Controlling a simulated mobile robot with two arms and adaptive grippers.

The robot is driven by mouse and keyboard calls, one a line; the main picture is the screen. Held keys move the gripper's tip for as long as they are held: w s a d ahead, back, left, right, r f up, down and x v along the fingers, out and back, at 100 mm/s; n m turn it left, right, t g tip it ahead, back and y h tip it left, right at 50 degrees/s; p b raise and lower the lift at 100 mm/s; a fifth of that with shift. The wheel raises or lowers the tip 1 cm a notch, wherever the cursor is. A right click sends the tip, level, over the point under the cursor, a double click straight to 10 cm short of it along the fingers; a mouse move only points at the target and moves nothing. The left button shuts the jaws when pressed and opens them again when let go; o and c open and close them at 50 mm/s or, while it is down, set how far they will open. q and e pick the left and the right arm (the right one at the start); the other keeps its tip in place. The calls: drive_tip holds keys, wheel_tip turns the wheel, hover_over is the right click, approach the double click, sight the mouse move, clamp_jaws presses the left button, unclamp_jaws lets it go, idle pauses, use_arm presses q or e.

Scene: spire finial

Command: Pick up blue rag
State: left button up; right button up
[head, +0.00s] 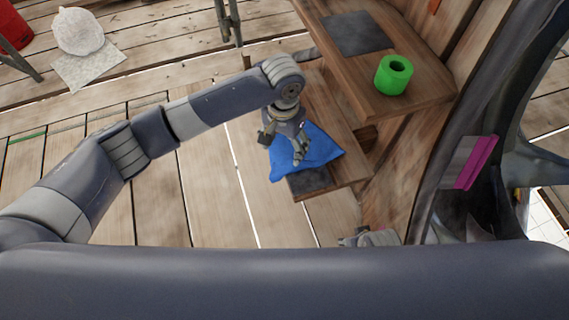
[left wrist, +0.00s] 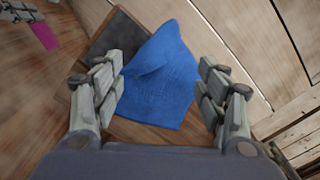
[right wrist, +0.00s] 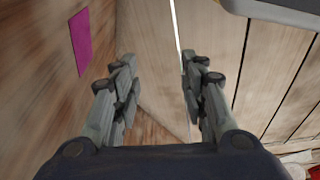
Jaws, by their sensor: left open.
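The blue rag (head: 318,149) lies on the lower wooden shelf, partly over a dark square pad (head: 310,181). My left gripper (head: 283,150) is over the rag and hides part of it. In the left wrist view the rag (left wrist: 165,78) lies ahead and between the open fingers of the left gripper (left wrist: 160,95). I cannot tell whether the fingers touch it. My right gripper (right wrist: 158,85) is open and empty in the right wrist view, facing a wooden surface and floor planks.
A green roll (head: 393,75) stands on the upper shelf (head: 425,97), beside another dark pad (head: 356,33). A magenta piece (head: 477,162) is on the right. A white bag (head: 79,31) sits at the far left. The plank floor (head: 205,200) left of the shelf is clear.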

use_arm(q)
drive_tip(key=b, duration=0.7)
hover_over(284, 165)
drive_tip(key=s, duration=0.2)
wheel_tip(284, 165, down, 5)
use_arm(e)
wheel_tip(284, 165, up, 12)
drive_tip(key=r+t, duration=0.1)
drive_tip(key=t, duration=0.1)
use_arm(q)
wheel_tip(284, 165, down, 3)
drive_tip(key=b, duration=0.3)
drive_tip(key=shift+w+f, duration=0.1)
drive_tip(key=shift+w, duration=0.05)
drive_tip(key=shift+f, duration=0.8)
use_arm(e)
drive_tip(key=w+a+r+t+y, duration=0.1)
drive_tip(key=w+a+r+t, duration=0.1)
drive_tip(key=w+r+t, duration=0.3)
drive_tip(key=w+a+r+t+y, duration=0.2)
drive_tip(key=w+r+t, duration=0.3)
drive_tip(key=w, duration=0.6)
drive_tip(key=shift+a+r, duration=0.85)
drive_tip(key=shift+r, duration=0.35)
drive_tip(key=shift+s+f, duration=0.1)
